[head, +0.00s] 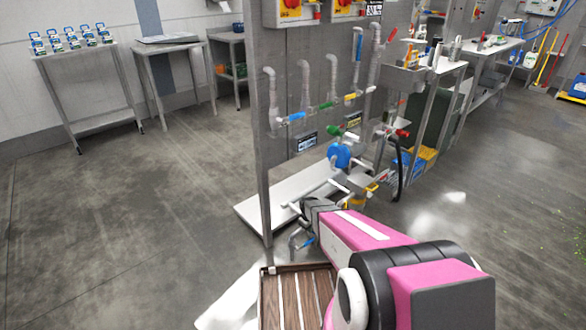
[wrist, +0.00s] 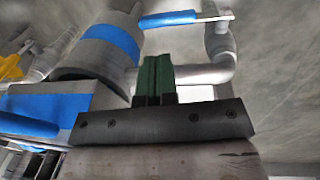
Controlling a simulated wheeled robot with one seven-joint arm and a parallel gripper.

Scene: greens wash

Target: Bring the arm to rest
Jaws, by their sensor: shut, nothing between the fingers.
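My pink and black arm (head: 365,235) reaches forward and left from the lower right of the head view, low toward the pipe panel. In the wrist view my gripper (wrist: 156,80) shows two dark green fingers pressed together with nothing between them. Behind the fingers are a grey pipe with a blue band (wrist: 108,42), a blue valve handle (wrist: 170,19) and a pale pipe elbow (wrist: 222,60). I cannot tell whether the fingers touch any of them. In the head view the fingertips cannot be made out past the end of the arm.
An upright grey panel (head: 258,120) carries pipes and valves with coloured handles, including a red handle (head: 402,133) and a blue fitting (head: 340,156). A pale low shelf (head: 262,214) juts from its foot. A side table (head: 90,125) stands back left. The left floor is clear.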

